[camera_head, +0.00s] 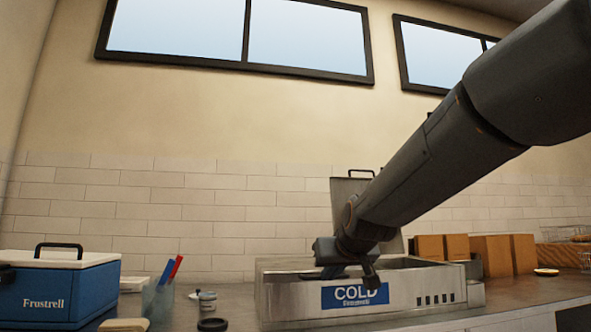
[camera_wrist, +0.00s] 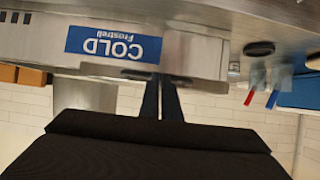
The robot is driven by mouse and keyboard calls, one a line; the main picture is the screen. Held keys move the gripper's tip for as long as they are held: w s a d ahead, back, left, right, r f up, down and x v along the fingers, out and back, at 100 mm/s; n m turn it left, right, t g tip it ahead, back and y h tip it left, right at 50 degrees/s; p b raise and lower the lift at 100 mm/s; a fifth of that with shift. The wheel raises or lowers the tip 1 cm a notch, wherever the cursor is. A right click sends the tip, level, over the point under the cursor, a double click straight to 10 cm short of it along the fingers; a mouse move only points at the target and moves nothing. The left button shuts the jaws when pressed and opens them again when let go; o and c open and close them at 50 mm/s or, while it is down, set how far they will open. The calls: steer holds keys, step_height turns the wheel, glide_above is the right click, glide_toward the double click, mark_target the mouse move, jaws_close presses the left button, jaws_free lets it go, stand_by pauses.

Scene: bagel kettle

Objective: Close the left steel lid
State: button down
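The steel cold unit (camera_head: 440,288) with a blue COLD label stands on the counter; it also shows upside down in the wrist view (camera_wrist: 205,55). A steel lid (camera_head: 347,190) with a black handle on its top edge stands raised behind the unit, partly hidden by my arm. My gripper (camera_head: 350,270) is low over the unit's front, near the label. In the wrist view its two dark fingers (camera_wrist: 161,88) lie close together with nothing visible between them. A small dark piece (camera_wrist: 136,76) shows by the fingertips; I cannot tell if they touch it.
A blue Frustrell cooler box (camera_head: 60,290) with a white lid stands at left. A cup with red and blue pens (camera_head: 158,300) and a dark round item (camera_head: 212,324) stand between it and the unit. Brown boxes (camera_head: 490,252) stand at right.

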steer(key=s+d+f+p, duration=0.1)
steer(key=s+d+p, duration=0.15)
steer(key=s, duration=0.65)
steer(key=s+d+f+g+h, duration=0.15)
steer(key=s+f+g, duration=0.25)
steer(key=s+f, duration=0.55)
steer(key=s+d+f+g, duration=0.2)
steer(key=s+f+g, duration=0.2)
steer(key=s+f, duration=0.5)
steer(key=s+d+f+g+h, duration=0.1)
steer(key=s+d+f+g, duration=0.15)
steer(key=s+f, duration=0.7)
steer(key=s+d+r+m+g+h+p, duration=0.1)
steer(key=d+r+p, duration=0.8)
steer(key=p, duration=0.9)
step_height(320, 180, up, 3)
steer(key=shift+s+d+f+m, duration=0.1)
steer(key=shift+s+d+m, duration=0.25)
steer(key=shift+s+m, duration=0.7)
steer(key=c, duration=2.5)
jaws_free()
steer(key=shift+w, duration=0.25)
